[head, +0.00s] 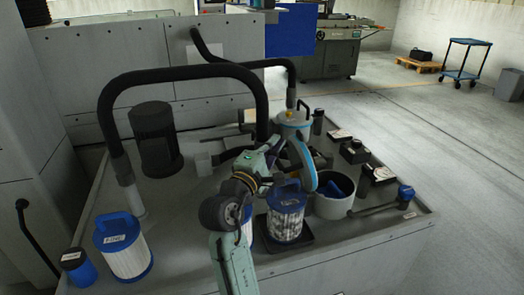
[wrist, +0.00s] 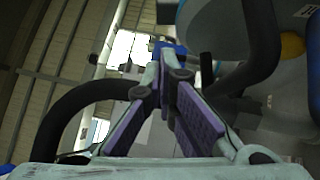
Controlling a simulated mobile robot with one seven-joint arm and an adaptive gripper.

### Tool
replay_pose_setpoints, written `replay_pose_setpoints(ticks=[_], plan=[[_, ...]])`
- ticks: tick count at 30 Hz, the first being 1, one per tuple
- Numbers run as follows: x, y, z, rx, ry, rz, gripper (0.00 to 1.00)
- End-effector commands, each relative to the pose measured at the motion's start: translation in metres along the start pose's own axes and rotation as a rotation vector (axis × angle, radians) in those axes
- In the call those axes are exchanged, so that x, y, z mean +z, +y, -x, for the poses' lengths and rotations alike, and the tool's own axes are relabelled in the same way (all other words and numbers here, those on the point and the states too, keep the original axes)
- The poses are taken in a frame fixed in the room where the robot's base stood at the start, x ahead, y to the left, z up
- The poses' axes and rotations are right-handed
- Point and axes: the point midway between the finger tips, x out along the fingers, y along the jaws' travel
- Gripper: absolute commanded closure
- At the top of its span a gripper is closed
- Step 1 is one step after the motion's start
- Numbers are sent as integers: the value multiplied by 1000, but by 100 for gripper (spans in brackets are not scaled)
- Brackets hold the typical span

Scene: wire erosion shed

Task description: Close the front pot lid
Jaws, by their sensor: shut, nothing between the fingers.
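The front pot (head: 331,209) is a grey round pot at the right of the bench in the head view. Its lid (head: 303,161), pale with a blue rim, stands raised on edge at the pot's left side, so the pot is open. Something dark blue shows inside it. My gripper (head: 280,143) is shut and empty, just left of the raised lid; I cannot tell whether they touch. In the wrist view my gripper (wrist: 166,76) has its purple-padded fingers converging at the tips. A pale rounded surface with a black curved bar is at the upper right there.
A second pot (head: 293,122) with its lid down stands behind. A blue-topped filter (head: 286,212) stands close in front of my gripper. A black hose (head: 190,73) arches at the left. Small black blocks (head: 354,152) line the right side.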

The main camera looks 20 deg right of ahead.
Motion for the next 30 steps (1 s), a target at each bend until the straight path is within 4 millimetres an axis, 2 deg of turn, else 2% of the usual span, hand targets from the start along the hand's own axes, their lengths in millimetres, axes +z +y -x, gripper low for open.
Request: replay_pose_setpoints(ticks=[1, 6, 23, 30], plan=[[9, 2, -6, 0, -6, 0, 100], [19, 1, -17, 0, -1, -2, 100], [24, 1, -22, 0, 0, -2, 100], [32, 6, -35, 1, -3, -1, 100]])
